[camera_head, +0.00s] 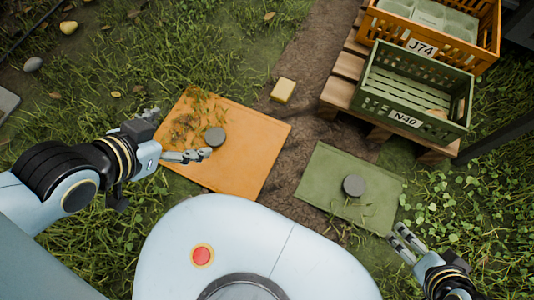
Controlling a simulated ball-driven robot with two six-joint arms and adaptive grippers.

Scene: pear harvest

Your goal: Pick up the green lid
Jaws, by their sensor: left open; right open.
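The green lid (330,174) is a flat square panel lying on the ground at centre right, with a round grey knob (354,186) on it. My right gripper (401,236) is at the lid's lower right corner, open and empty; whether it touches the lid I cannot tell. An orange lid (245,165) lies to the left, with a similar grey knob (215,137) and dry leaves on its left part. My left gripper (180,132) is over the orange lid's left side, near its knob, open and empty.
A green crate labelled N40 (387,105) and an orange crate labelled J74 (485,47) stand on a wooden pallet (340,94) at the upper right. A small yellow block (283,90) lies on the dirt strip. A yellow pear (68,27) lies in grass upper left.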

